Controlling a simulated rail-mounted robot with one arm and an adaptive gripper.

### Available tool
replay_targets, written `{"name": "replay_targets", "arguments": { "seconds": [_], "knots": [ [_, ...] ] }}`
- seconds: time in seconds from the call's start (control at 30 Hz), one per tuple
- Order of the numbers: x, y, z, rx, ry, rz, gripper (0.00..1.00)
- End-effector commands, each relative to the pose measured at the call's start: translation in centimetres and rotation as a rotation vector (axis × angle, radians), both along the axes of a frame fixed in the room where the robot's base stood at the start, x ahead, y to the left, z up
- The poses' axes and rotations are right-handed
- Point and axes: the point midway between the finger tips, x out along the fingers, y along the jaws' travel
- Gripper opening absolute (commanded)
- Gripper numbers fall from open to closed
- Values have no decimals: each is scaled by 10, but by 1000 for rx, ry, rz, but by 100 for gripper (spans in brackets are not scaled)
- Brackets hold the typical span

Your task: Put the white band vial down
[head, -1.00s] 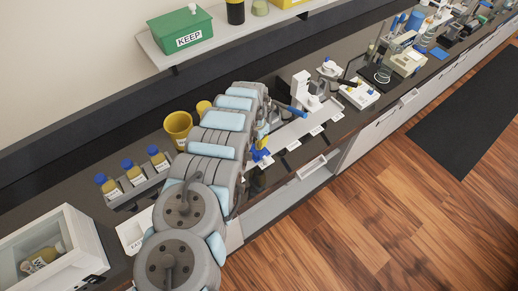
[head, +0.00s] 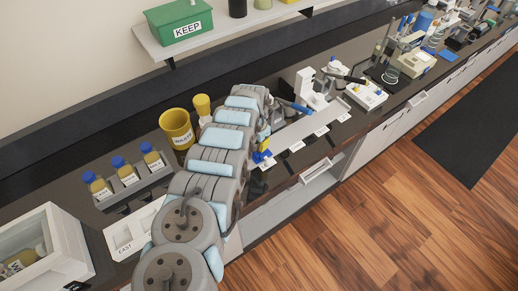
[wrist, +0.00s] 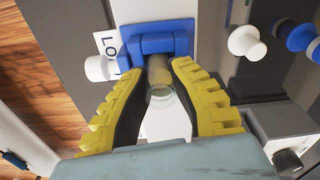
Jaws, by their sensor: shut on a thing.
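A small clear glass vial (wrist: 160,92) sits between the fingertips of my gripper (wrist: 160,80) in the wrist view. The yellow fingers are closed on it from both sides. Its far end reaches toward a blue holder (wrist: 160,40); I cannot tell whether it is seated in it or just before it. No white band is clear to see on the vial. In the head view my arm hides most of the gripper, and only a yellow bit shows beside the blue holder (head: 262,157).
A label card (wrist: 106,44) with partly hidden lettering lies by the holder. White knobs (wrist: 245,41) and a blue-and-white one (wrist: 289,36) are close by. A yellow waste cup (head: 176,128) and a rack of blue-capped bottles (head: 125,172) stand left of my arm.

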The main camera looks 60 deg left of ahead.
Motion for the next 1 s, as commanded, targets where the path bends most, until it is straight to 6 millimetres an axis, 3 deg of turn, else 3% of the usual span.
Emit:
{"name": "replay_targets", "arguments": {
  "seconds": [0.47,0.5,0.57,1.0],
  "knots": [
    [0,1,-7,1,-1,1,0],
    [0,1,-7,1,0,1,27],
    [0,1,-7,1,0,1,41],
    [0,0,-2,0,1,-1,41]
  ]
}}
